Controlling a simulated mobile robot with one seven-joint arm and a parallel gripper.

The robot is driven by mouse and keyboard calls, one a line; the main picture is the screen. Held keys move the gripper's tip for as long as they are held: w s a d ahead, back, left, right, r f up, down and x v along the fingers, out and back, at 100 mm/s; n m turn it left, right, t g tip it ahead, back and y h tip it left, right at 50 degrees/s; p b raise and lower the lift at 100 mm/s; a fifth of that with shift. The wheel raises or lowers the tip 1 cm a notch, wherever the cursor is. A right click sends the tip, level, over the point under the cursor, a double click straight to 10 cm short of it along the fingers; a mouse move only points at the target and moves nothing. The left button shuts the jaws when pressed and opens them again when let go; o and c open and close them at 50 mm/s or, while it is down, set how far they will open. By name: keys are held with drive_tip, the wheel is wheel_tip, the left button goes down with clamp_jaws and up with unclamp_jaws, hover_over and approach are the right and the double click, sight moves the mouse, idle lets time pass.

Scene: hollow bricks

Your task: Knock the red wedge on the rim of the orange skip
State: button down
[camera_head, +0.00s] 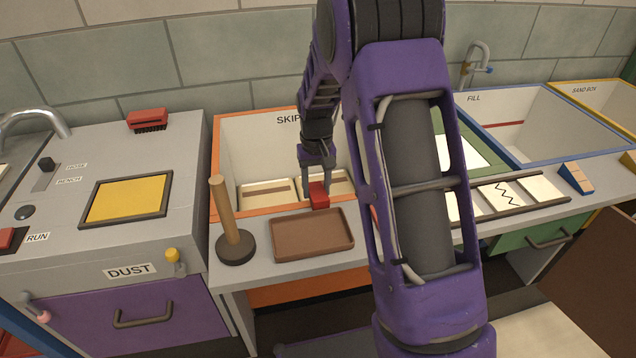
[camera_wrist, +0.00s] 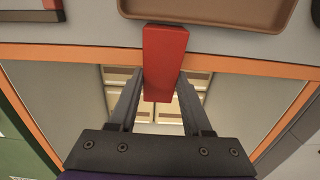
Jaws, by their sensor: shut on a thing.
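My gripper (camera_head: 317,187) is shut on the red wedge (camera_head: 318,196), at the front rim of the orange skip (camera_head: 262,212). In the wrist view the red wedge (camera_wrist: 165,62) stands between the two fingers of my gripper (camera_wrist: 162,88). It lies across the line of the orange rim (camera_wrist: 240,67), with one end toward the brown tray and the other over the skip's inside. I cannot tell whether the wedge touches the rim. Pale blocks (camera_wrist: 185,88) show inside the skip below.
A brown tray (camera_head: 313,235) lies on the counter just in front of the skip. A wooden-handled plunger-like tool (camera_head: 236,250) stands left of it. A red brush (camera_head: 148,119) sits on the left unit. My arm hides much of the skip's right side.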

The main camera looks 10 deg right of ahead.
sight(316, 189)
drive_tip(key=shift+r+p, duration=1.95)
drive_tip(key=shift+r, duration=0.8)
